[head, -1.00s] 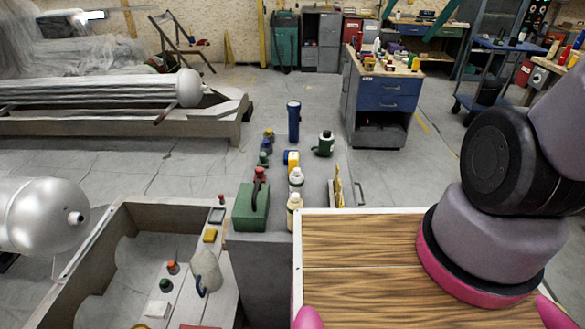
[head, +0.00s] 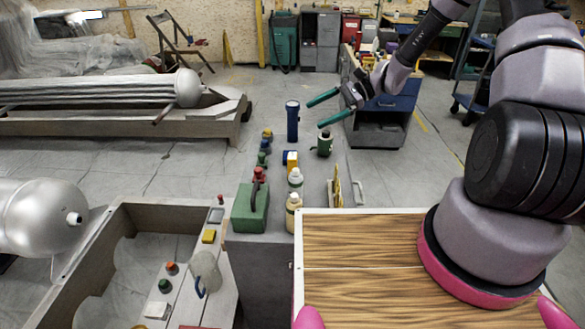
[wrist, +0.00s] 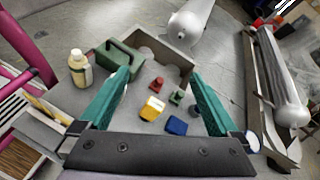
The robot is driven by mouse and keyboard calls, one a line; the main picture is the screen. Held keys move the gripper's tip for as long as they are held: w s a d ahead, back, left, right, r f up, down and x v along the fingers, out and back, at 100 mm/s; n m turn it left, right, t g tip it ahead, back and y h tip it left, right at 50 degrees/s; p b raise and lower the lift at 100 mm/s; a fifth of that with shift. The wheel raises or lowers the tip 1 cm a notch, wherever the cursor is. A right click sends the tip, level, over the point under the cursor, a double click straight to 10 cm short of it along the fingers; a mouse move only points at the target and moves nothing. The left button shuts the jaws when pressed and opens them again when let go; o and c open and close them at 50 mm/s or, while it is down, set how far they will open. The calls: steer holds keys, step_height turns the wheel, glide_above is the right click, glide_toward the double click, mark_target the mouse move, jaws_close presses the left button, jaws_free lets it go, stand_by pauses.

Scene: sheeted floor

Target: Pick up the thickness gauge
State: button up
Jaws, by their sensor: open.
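My gripper (head: 315,114) is open and empty, with two green fingers, above the far end of the narrow grey bench top in the head view. In the wrist view my gripper (wrist: 162,72) has its fingers spread around the bench objects, apart from them. I cannot tell for certain which object is the thickness gauge. A small yellow block with white and blue parts (head: 291,160) lies mid-bench; a yellow-and-white block (wrist: 152,108) shows between the fingers in the wrist view.
A blue flashlight (head: 293,121) stands upright near my gripper. A blue drawer cabinet (head: 384,103) stands behind. Open floor lies left of the bench.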

mark_target(292, 167)
steer(key=w+a+f+m+t+y, duration=0.2)
steer(key=f+m+y, duration=0.1)
steer(key=f, duration=0.6)
steer(key=w+a+f+m+t+y, duration=0.15)
steer(key=f+m, duration=0.25)
steer(key=f, duration=0.6)
steer(key=a, duration=0.8)
steer(key=shift+r, duration=0.2)
steer(key=shift+y, duration=0.25)
jaws_close()
